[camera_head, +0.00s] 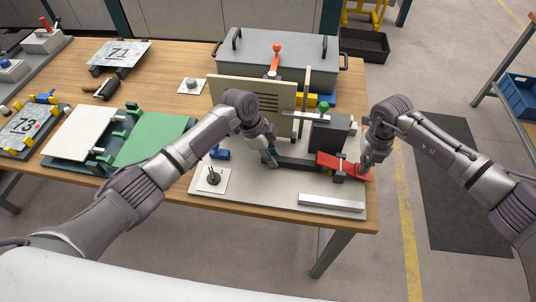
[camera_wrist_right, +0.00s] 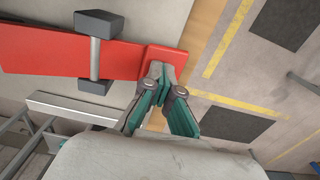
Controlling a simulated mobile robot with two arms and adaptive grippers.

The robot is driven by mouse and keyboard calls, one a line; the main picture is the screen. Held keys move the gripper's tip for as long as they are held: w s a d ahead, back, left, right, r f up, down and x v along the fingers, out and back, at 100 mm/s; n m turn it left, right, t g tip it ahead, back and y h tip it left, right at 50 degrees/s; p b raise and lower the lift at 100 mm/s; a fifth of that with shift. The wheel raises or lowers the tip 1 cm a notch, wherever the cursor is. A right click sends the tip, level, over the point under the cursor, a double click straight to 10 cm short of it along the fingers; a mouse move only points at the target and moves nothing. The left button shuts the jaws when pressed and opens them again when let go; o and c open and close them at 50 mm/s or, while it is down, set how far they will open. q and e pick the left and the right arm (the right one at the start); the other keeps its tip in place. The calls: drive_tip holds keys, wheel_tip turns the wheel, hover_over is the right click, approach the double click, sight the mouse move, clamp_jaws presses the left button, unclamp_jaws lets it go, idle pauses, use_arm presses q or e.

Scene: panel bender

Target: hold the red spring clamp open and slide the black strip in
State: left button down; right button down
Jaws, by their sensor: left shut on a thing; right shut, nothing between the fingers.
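The red spring clamp (camera_head: 331,161) sits at the right side of the light grey fixture board (camera_head: 262,192). In the right wrist view its red lever (camera_wrist_right: 50,62) crosses a dark pivot with a pale pin and ends in a raised red pad (camera_wrist_right: 165,58). My right gripper (camera_head: 366,170) is shut and empty, its tips (camera_wrist_right: 159,76) at that pad and seemingly touching it. My left gripper (camera_head: 270,161) is shut on the black strip (camera_head: 298,164), which points right toward the clamp. The strip's right end is near the clamp; whether it is inside the jaws I cannot tell.
A dark grey block (camera_head: 331,136) and an upright beige panel (camera_head: 232,92) stand behind the strip. A silver bar (camera_head: 331,202) lies in front of the clamp. A lidded grey bin (camera_head: 290,55) stands at the back. The floor is open right of the table.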

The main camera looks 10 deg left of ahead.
use_arm(q)
drive_tip(key=shift+d, duration=0.9)
use_arm(e)
drive_tip(key=shift+s+f, duration=0.1)
use_arm(q)
drive_tip(key=shift+f, duration=0.25)
drive_tip(key=c, duration=0.9)
unclamp_jaws()
drive_tip(key=shift+r, duration=0.15)
drive_tip(key=shift+r, duration=3.9)
